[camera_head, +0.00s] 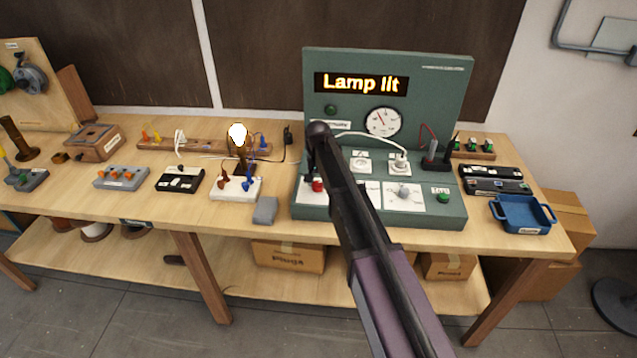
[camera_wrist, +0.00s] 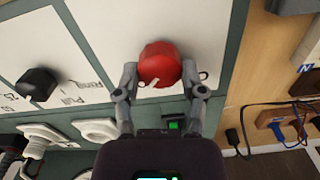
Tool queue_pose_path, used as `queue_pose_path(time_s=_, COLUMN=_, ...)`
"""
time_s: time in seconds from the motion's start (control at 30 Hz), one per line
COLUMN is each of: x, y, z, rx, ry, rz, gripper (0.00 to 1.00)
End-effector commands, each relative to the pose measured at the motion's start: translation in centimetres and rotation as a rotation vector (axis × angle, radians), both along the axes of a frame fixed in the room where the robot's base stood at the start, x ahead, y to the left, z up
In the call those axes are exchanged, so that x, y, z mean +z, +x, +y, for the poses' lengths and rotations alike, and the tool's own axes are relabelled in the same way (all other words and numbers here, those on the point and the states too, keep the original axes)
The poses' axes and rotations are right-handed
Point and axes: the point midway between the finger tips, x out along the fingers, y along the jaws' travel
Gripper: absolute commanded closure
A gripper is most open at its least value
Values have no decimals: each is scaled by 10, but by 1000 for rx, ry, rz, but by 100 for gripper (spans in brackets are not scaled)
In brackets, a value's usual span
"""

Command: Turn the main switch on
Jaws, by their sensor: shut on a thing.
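The red knob (camera_head: 318,186), the likely main switch, is on the left of the green test panel (camera_head: 455,207). In the wrist view the red knob (camera_wrist: 160,62) sits between the two fingers of my gripper (camera_wrist: 160,78), which is shut on it. A pale mark shows on the knob's lower edge; its exact setting is hard to read. In the head view my gripper (camera_head: 312,165) reaches down to the knob and is partly hidden by my arm. The panel display (camera_head: 361,84) reads "Lamp lit", and the bulb (camera_head: 238,134) glows white.
A dark knob (camera_wrist: 37,84) and white sockets (camera_wrist: 95,129) are near the red knob. A green switch (camera_wrist: 173,125) is just beyond my fingers. A grey block (camera_head: 265,210) lies left of the panel, and a blue tray (camera_head: 522,226) stands to the right.

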Motion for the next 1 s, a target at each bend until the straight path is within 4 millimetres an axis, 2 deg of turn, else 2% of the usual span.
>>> queue_pose_path(time_s=0.23, x=0, y=0, z=0, rx=-2, ry=0, rz=0, gripper=95)
queue_pose_path(time_s=0.27, x=0, y=0, z=0, rx=-2, ry=0, rz=0, gripper=38)
queue_pose_path(time_s=0.33, x=0, y=0, z=0, rx=-2, ry=0, rz=0, gripper=18)
queue_pose_path(time_s=0.37, x=0, y=0, z=0, rx=-2, ry=0, rz=0, gripper=13)
queue_pose_path(time_s=1.0, x=0, y=0, z=0, rx=0, ry=0, rz=0, gripper=13)
